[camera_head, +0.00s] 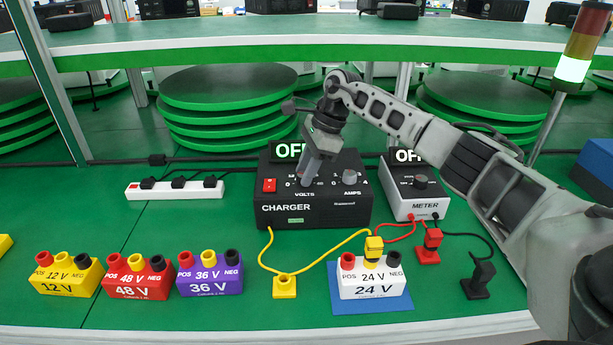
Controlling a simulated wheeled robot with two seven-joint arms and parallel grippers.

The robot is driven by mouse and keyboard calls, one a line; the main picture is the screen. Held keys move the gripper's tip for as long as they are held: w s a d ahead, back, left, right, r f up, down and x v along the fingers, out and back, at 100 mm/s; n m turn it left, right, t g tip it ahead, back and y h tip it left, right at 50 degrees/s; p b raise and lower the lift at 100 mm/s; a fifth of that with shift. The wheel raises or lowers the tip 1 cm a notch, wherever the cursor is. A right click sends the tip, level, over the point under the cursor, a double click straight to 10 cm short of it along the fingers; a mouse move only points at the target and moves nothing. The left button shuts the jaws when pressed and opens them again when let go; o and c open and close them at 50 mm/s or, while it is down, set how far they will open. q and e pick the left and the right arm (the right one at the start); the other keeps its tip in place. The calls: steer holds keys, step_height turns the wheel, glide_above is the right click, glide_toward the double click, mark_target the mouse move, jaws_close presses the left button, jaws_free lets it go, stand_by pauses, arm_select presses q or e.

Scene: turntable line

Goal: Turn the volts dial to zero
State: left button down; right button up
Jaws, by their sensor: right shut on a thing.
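The black charger (340,214) stands on the green table in the middle of the head view. Its display reads OFF, partly covered by my arm. A red switch (269,185) is at its left and the amps dial (350,177) at its right. My right gripper (307,178) reaches down to the front of the charger, just above the VOLTS label, and is shut on the volts dial. The fingers hide the dial, so its pointer and setting cannot be read. My left gripper is not in view.
A meter (409,209) reading OFF stands right of the charger. A 24 V battery (371,278) sits on a blue mat (340,304), a yellow plug (374,247) on it. Loose yellow (284,287), red (428,252) and black (477,288) plugs lie nearby. Several batteries and a power strip (174,190) are left.

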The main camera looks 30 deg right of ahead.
steer(key=n+b, duration=0.1)
steer(key=n, duration=0.1)
steer(key=n+g+b, duration=0.1)
steer(key=n, duration=0.1)
steer(key=shift+w+g, duration=0.15)
steer(key=shift+g, duration=0.15)
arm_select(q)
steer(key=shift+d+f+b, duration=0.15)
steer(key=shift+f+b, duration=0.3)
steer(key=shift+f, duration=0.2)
arm_select(e)
steer(key=shift+n+g, duration=0.4)
steer(key=shift+n, duration=0.8)
steer(key=o, duration=1)
steer(key=shift+c, duration=0.2)
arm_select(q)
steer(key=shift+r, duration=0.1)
